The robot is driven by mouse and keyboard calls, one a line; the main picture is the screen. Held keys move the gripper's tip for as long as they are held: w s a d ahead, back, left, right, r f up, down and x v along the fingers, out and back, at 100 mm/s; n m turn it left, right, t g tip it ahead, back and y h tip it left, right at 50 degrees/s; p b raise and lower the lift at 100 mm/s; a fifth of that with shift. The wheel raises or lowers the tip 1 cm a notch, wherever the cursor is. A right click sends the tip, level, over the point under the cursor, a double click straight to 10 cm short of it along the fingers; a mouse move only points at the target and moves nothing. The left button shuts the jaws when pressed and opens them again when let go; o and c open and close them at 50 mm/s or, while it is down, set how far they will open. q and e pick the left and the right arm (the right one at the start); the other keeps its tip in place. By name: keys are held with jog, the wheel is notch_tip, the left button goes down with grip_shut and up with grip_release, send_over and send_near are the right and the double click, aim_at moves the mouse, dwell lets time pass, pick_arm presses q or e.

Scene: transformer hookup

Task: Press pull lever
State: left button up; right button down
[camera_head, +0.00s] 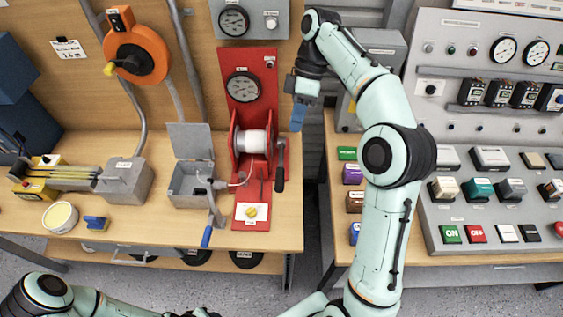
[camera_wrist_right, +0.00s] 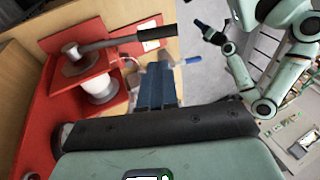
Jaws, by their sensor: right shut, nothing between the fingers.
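A lever with a blue grip (camera_head: 207,236) hangs at the front of an open grey box (camera_head: 190,180) on the wooden bench. It also shows beyond my fingers in the wrist view (camera_wrist_right: 193,60). My right gripper (camera_head: 298,118) is raised beside the red winch panel, right of its gauge; its blue fingers (camera_wrist_right: 155,85) are together and empty, apart from the blue-gripped lever. The winch crank has a black handle (camera_head: 280,180), which crosses the upper wrist view (camera_wrist_right: 140,38). My left arm lies along the bottom edge; a dark end of it (camera_wrist_right: 207,30) is too small to read.
The red winch panel (camera_head: 228,68) stands between the grey box and my right gripper. An orange reel (camera_head: 152,52) is on the back wall. A control console (camera_head: 480,130) stands right of my right arm. A gap of floor separates bench and console.

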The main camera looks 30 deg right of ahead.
jog(key=shift+f, duration=0.1)
jog(key=b, duration=0.3)
send_near(281, 177)
jog(key=b+x, duration=0.1)
jog(key=x, duration=0.4)
jog(key=shift+f, duration=0.45)
pick_arm(q)
jog(key=s+f, duration=0.5)
jog(key=f, duration=0.1)
jog(key=shift+s+g+b, duration=0.25)
jog(key=shift+g+b, duration=0.05)
pick_arm(e)
jog(key=shift+s+a+f, duration=0.1)
jog(key=shift+a+f, duration=0.15)
jog(key=shift+f, duration=0.2)
pick_arm(q)
jog(key=shift+f, duration=0.1)
